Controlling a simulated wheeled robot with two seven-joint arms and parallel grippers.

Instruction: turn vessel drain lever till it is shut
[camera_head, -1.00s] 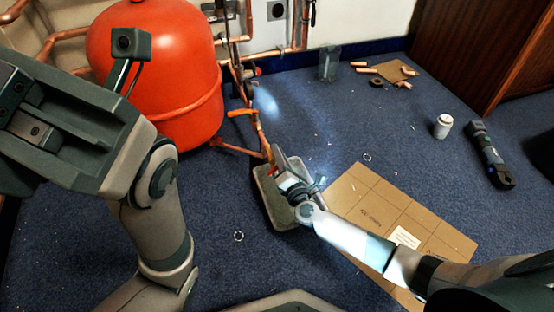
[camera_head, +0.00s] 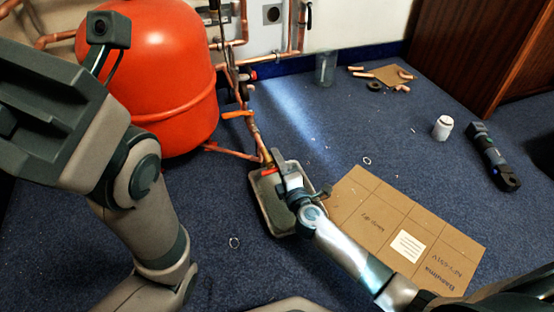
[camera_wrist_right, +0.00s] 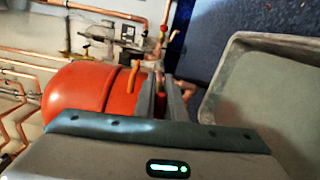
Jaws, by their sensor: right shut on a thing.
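The red drain lever (camera_head: 268,170) is at the low end of the copper pipe beside the red vessel (camera_head: 160,75), above the grey tray's far end. My right gripper (camera_head: 278,165) is shut on this lever. In the right wrist view, a bit of the red lever (camera_wrist_right: 160,104) shows between the two fingers (camera_wrist_right: 161,98). The fingers hide most of the lever, so its exact angle is unclear. My left arm fills the left side of the head view, and its fingertips do not show.
The grey tray (camera_head: 291,226) lies under the drain. An orange lever (camera_head: 237,114) sits higher on the pipework. A cardboard sheet (camera_head: 365,215), a white can (camera_head: 443,128) and a dark tool (camera_head: 494,157) lie to the right.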

